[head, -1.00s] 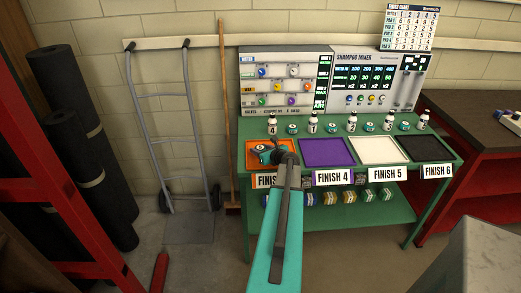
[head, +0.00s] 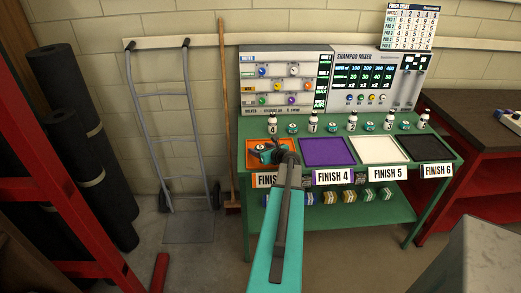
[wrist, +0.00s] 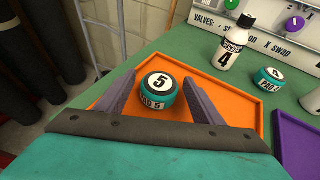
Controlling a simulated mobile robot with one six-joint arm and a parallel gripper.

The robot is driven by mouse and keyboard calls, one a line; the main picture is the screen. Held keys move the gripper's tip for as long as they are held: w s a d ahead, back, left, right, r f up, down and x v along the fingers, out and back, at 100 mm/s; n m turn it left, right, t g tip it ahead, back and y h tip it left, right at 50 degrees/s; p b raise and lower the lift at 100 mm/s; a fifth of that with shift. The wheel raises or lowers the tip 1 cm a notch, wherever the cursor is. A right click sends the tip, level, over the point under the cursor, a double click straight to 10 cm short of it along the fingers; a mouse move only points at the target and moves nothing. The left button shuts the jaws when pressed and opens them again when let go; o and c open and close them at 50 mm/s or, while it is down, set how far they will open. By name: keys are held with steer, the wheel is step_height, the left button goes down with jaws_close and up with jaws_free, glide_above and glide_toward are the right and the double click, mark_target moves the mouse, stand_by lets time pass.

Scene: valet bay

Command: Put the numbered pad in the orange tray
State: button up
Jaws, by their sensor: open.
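The numbered pad is a teal round pad (wrist: 158,91) with a white top marked 5. In the wrist view it sits on the orange tray (wrist: 226,100), between my fingers. My gripper (wrist: 160,80) is open, with one finger on each side of the pad; I cannot tell whether either touches it. In the head view the orange tray (head: 254,156) is at the left end of the green bench, partly covered by my arm and gripper (head: 272,153).
A bottle marked 4 (wrist: 235,45) and another teal pad marked 4 (wrist: 269,88) stand behind the tray on the bench. Purple (head: 327,152), white (head: 378,149) and black (head: 427,147) trays lie to the right. More bottles and pads line the back under the shampoo mixer panel (head: 378,82).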

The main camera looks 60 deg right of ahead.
steer(key=shift+b+v, duration=1.15)
steer(key=shift+v, duration=4.65)
steer(key=shift+w, duration=0.1)
